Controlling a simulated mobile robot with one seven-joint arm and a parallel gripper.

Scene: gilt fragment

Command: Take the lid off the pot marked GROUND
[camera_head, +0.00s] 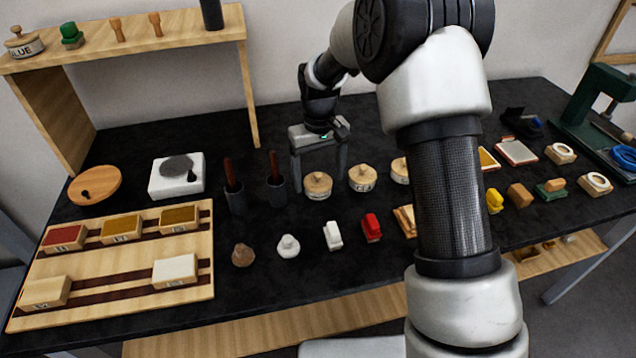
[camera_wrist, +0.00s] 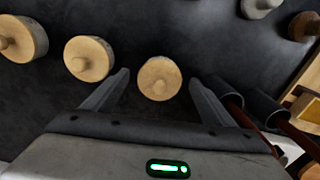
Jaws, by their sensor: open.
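Three small pots with pale wooden knobbed lids stand in a row on the dark table: the left pot (camera_head: 318,187), the middle pot (camera_head: 362,180) and the right pot (camera_head: 400,171), which my arm partly hides. Their labels are too small to read, so I cannot tell which is marked GROUND. My gripper (camera_head: 319,180) points down at the left pot, fingers apart and empty. In the wrist view that pot's lid (camera_wrist: 159,80) lies between the fingertips (camera_wrist: 158,77), touching neither. The middle pot (camera_wrist: 88,59) and right pot (camera_wrist: 22,38) also show there, lidded.
Two dark cups (camera_head: 277,192) holding brown-handled tools stand just left of the left pot. In front are a white lump (camera_head: 288,246), a white block (camera_head: 333,236) and a red block (camera_head: 371,228).

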